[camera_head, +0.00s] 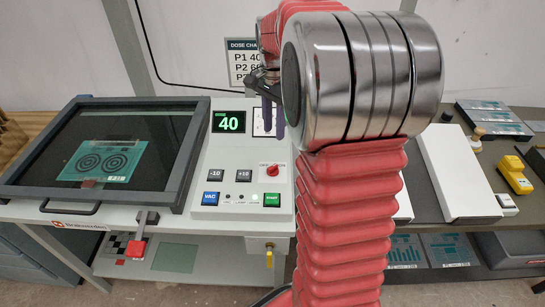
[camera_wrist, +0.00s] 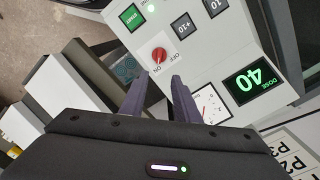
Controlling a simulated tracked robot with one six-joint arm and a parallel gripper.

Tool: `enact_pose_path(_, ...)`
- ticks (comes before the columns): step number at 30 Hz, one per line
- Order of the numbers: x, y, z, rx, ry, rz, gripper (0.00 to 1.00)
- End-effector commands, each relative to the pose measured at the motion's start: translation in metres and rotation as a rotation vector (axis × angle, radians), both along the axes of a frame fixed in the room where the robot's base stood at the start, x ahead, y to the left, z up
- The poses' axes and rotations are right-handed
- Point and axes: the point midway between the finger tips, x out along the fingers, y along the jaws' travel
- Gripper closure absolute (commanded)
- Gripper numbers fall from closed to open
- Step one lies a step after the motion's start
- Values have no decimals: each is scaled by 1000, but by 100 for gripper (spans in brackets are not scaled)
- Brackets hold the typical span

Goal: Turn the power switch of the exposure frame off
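The exposure frame's control panel (camera_head: 243,155) is light grey. Its red rotary power switch (camera_head: 272,170) sits on a small white plate at the panel's right side. In the wrist view the red switch (camera_wrist: 159,54) has the labels ON and OFF beside it; a pale mark on the knob seems to face ON, but it is small. My gripper (camera_wrist: 160,77) is open and empty, its two dark fingers apart, above the panel and short of the switch. In the head view my gripper (camera_head: 269,112) is partly hidden by my arm, over the gauge.
The panel also has a green display reading 40 (camera_head: 229,122), a gauge (camera_wrist: 211,105), a blue VAC button (camera_head: 210,198) and a green START button (camera_head: 272,200). The glass-topped frame (camera_head: 105,150) lies left. White boxes (camera_head: 458,175) stand on the right-hand table.

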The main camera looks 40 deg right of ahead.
Motion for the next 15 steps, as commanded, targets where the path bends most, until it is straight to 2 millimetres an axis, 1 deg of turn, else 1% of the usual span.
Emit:
enact_pose_path(8,-3,-4,-1,0,0,-8,71)
enact_pose_path(11,-3,-4,-5,1,1,-9,71)
enact_pose_path(15,-3,-4,-17,1,1,-9,71)
